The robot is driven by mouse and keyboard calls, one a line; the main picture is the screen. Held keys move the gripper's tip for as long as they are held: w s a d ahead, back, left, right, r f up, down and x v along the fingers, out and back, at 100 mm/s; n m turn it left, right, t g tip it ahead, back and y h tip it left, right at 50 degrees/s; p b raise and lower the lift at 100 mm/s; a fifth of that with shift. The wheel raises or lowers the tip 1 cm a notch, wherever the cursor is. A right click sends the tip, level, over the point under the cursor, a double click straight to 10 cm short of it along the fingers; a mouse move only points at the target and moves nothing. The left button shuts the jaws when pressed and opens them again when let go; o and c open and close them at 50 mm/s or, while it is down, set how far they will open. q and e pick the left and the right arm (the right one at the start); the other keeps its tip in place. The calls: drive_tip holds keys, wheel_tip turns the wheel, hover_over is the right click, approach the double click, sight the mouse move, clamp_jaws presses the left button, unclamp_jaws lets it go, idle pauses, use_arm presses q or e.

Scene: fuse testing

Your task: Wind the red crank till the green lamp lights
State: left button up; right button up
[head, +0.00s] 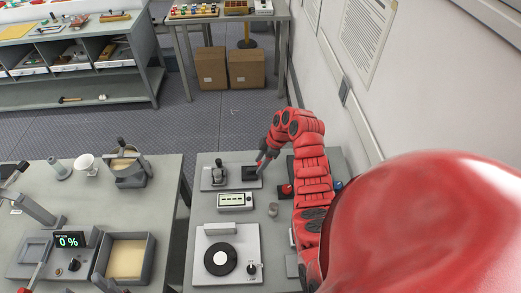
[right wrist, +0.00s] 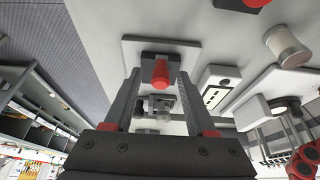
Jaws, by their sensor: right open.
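The red crank handle (right wrist: 160,75) stands on a dark block on a light plate in the right wrist view. My right gripper (right wrist: 158,112) is open, its two fingers on either side of the red handle's line, and I cannot tell whether they touch it. In the head view my right gripper (head: 264,160) is over the dark block (head: 250,174) on that plate and hides most of the red handle. A grey lever fixture (head: 217,175) is on the same plate. I cannot make out a green lamp. My left gripper is not in view.
A white display box (head: 235,201) and a turntable plate (head: 247,250) lie nearer on the bench. A red knob (head: 286,189) stands right of the gripper, close to my arm. The wall is at right. A second bench with several devices is at left, across a gap.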

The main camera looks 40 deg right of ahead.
clamp_jaws()
drive_tip(key=shift+s, duration=0.1)
idle(0.4)
